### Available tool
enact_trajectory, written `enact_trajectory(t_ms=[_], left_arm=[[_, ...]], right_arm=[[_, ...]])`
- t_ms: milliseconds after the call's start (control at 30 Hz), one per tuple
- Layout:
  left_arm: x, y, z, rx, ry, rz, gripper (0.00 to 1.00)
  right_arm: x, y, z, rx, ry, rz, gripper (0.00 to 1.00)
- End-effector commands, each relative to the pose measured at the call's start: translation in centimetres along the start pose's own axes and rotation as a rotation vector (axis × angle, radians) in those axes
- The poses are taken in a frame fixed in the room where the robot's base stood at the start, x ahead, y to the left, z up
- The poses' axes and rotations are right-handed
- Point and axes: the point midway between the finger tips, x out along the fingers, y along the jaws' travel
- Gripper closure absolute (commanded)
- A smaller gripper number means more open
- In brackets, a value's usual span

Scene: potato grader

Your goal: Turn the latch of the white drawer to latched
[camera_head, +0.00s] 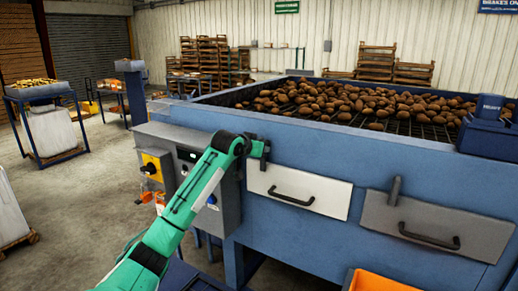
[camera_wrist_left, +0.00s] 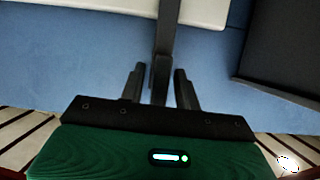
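The white drawer (camera_head: 318,190) sits closed in the blue machine's front, with a dark bow handle; its edge also shows at the top of the left wrist view (camera_wrist_left: 95,10). Its latch (camera_wrist_left: 163,45) is a dark bar running from the drawer edge down between my fingers. My left gripper (camera_head: 262,152) is at the drawer's upper left corner and mostly hides the latch in the head view. In the left wrist view the gripper's fingers (camera_wrist_left: 159,88) are apart, one each side of the latch, with gaps visible. The right gripper is not in view.
A grey drawer (camera_head: 435,228) with its own upright latch (camera_head: 394,190) is to the right. A control box (camera_head: 185,170) with a yellow switch plate is left of my arm. An orange crate (camera_head: 378,281) is low at the front. Potatoes (camera_head: 340,99) lie on top of the machine.

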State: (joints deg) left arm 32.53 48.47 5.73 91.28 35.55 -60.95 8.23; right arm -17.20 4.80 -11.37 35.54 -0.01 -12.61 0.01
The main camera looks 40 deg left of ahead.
Motion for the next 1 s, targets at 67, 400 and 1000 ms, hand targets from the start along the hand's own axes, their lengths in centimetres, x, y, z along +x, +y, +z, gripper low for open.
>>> enact_trajectory(t_ms=[67,400,1000], left_arm=[[0.0,0.0,0.0,-0.001,0.000,0.000,0.64],[-0.7,-0.1,0.1,-0.001,0.001,0.000,0.64],[-12.1,0.0,0.3,0.001,0.002,-0.001,0.64]], right_arm=[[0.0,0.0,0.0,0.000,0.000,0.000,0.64],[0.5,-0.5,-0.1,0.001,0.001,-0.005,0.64],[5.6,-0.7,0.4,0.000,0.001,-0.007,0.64]])
